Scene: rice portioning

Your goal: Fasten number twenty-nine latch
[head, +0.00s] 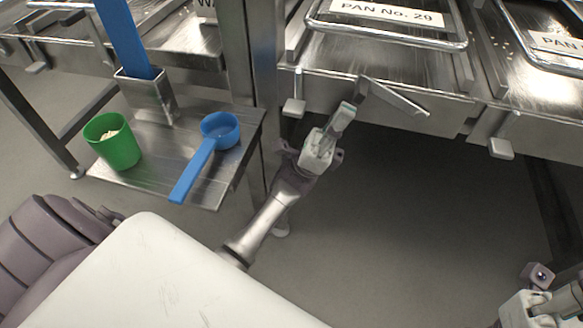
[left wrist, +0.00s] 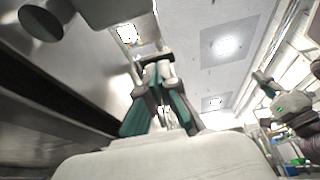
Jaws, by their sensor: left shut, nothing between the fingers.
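The pan labelled PAN No. 29 (head: 388,40) sits on the metal counter at the top of the head view. A flat metal lever (head: 398,98) sticks out at an angle from the counter's front face below this pan. My left gripper (head: 359,88) is shut and empty, its tips at the lever's left end. I cannot tell whether they touch it. The left fingers also show in the left wrist view (left wrist: 162,100), where the lever cannot be made out. My right gripper (head: 540,305) is partly in view at the lower right corner, cut off by the frame edge.
Small block-ended handles hang at the counter front, left (head: 293,107) and right (head: 501,148) of the lever. A metal side shelf (head: 200,185) holds a green cup (head: 115,150) and a blue scoop (head: 195,167). Open floor lies below the counter.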

